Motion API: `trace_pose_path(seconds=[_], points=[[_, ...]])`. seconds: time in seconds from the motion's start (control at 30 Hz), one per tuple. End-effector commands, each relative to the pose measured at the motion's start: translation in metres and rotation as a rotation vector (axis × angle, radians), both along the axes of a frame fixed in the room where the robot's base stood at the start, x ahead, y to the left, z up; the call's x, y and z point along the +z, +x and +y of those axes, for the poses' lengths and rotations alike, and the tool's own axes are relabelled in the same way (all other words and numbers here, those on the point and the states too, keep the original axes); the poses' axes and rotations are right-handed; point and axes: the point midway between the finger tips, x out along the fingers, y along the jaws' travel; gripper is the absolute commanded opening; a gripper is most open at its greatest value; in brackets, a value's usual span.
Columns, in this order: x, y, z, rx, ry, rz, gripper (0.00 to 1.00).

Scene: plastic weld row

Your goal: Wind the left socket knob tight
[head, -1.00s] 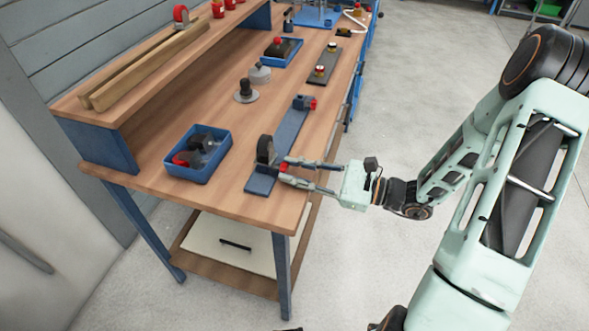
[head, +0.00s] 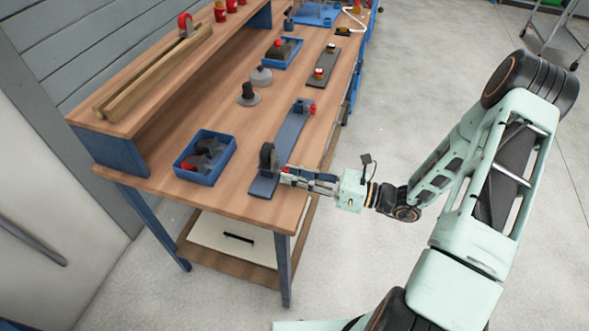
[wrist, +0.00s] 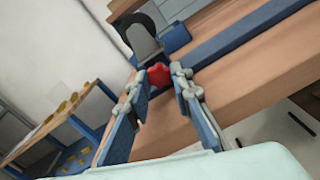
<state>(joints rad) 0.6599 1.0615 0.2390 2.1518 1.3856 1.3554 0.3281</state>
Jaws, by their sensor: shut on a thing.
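The blue bar fixture (head: 292,136) lies along the bench's front edge. At its near left end stands a dark round socket (head: 267,157), which also shows in the wrist view (wrist: 143,42). Its red knob (wrist: 158,75) faces my gripper (wrist: 159,73) and sits between the fingertips. My gripper is shut on this knob, level with it from the aisle side, and in the head view (head: 284,175) its fingers mostly hide the knob. At the bar's far end is another socket (head: 300,105) with a red knob (head: 312,109). How tight either knob is cannot be seen.
A blue bin (head: 224,172) with dark and red parts stands left of the fixture. Behind it are a dark knobbed piece (head: 248,94) and a grey one (head: 261,77). A raised shelf (head: 130,118) runs along the back.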

Motion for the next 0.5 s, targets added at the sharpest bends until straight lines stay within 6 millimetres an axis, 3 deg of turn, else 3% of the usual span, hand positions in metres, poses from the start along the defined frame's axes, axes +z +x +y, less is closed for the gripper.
trace_pose_path(seconds=[0.5], points=[[-0.0009, -0.0004, -0.0004, 0.0, 0.036, 0.107, 0.0]])
